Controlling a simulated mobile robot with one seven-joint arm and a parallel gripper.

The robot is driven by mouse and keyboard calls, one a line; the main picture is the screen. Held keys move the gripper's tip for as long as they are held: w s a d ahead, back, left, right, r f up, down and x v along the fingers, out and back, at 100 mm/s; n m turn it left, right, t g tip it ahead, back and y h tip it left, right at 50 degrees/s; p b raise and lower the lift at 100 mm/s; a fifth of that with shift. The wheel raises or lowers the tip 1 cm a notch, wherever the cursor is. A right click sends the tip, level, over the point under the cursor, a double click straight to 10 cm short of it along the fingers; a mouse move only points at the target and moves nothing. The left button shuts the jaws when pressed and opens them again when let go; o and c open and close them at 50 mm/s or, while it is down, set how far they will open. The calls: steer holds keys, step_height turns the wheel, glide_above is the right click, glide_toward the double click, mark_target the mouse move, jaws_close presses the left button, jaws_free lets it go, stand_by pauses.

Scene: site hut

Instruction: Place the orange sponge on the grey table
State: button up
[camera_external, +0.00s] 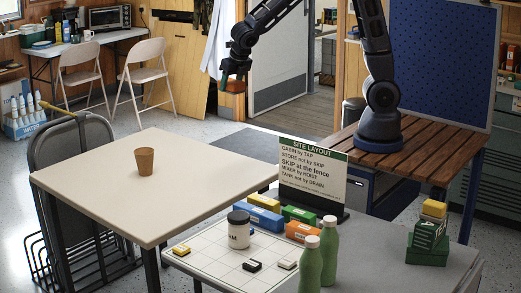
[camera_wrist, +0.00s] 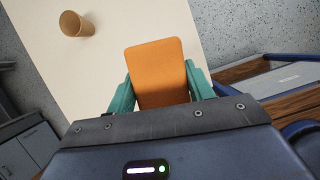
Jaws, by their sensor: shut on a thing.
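My gripper (camera_external: 238,68) is raised high, past the far edge of the cream table in the external view. It is shut on the orange sponge (camera_wrist: 157,72), a flat slab held between the green fingers in the wrist view. The sponge (camera_external: 233,87) shows as a small reddish-orange piece under the fingers in the external view. The grey table (camera_external: 378,245) stands at the front right, well away from the sponge.
A brown cup (camera_external: 144,162) stands on the cream table (camera_external: 90,178), otherwise bare.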

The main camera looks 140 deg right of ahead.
steer(key=w+a+m+g, duration=0.1)
steer(key=w+a+m, duration=0.3)
steer(key=a, duration=0.8)
steer(key=w+a+f+m+g+y, duration=0.1)
steer(key=w+a, duration=0.6)
steer(key=a, duration=0.4)
steer(key=w+a+m+g, duration=0.1)
steer(key=w+a+m, duration=0.3)
steer(key=a, duration=0.8)
steer(key=m+g+y, duration=0.1)
steer(key=m+y, duration=0.2)
steer(key=m, duration=0.3)
glide_above(382, 230)
steer(key=w, duration=0.2)
step_height(382, 230, down, 10)
steer(key=r, duration=0.1)
steer(key=f, duration=2.1)
steer(key=shift+s+a, duration=0.1)
steer(key=shift+s, duration=0.15)
steer(key=shift+f, duration=0.15)
steer(key=o, duration=0.7)
steer(key=shift+o, duration=1.2)
